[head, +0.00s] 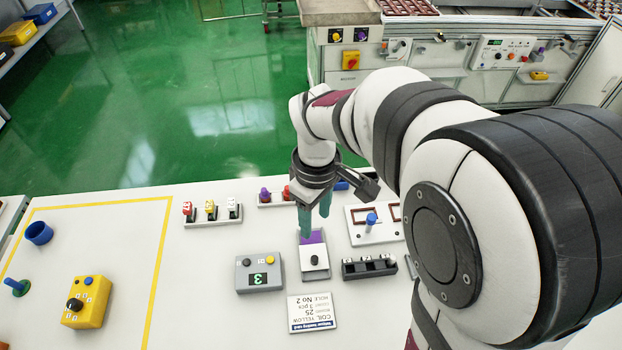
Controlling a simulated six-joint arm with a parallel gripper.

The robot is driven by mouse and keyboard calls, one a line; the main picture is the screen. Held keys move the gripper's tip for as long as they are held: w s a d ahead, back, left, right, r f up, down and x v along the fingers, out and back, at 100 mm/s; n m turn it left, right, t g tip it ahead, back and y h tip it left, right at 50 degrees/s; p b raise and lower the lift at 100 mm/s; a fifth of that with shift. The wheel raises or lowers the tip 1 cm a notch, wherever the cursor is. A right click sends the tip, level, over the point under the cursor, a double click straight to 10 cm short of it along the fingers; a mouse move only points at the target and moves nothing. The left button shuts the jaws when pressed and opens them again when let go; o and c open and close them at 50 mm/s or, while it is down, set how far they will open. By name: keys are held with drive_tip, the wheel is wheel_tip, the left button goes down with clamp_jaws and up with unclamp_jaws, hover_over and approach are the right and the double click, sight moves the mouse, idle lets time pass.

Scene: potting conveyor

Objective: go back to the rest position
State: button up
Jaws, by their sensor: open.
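My gripper (315,224), with teal fingers pointing down, is over the white worktable (215,290). Its fingers are apart and nothing shows between them. Directly below and just in front of it is a small grey-white box with a purple panel (313,262) and a dark knob. The fingers overlap the back of this box in the picture; I cannot tell whether they touch it. My arm reaches in from the right and hides the right part of the table.
Near the gripper are a grey box with a green display (259,273), a black switch block (369,268), a white panel with a blue knob (372,223), a row of coloured switches (212,213) and a printed card (312,312). A yellow box (87,302) stands left, inside yellow tape.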

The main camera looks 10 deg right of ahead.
drive_tip(key=shift+r, duration=0.15)
drive_tip(key=s+r+m+y, duration=0.1)
drive_tip(key=s+m, duration=0.6)
drive_tip(key=s, duration=0.2)
drive_tip(key=s+d+r+m, duration=0.1)
drive_tip(key=s+r+m, duration=0.1)
drive_tip(key=s+m, duration=0.5)
drive_tip(key=s, duration=0.3)
drive_tip(key=shift+d+r+m+y, duration=0.2)
drive_tip(key=shift+d+m+y, duration=0.1)
drive_tip(key=shift+y, duration=0.1)
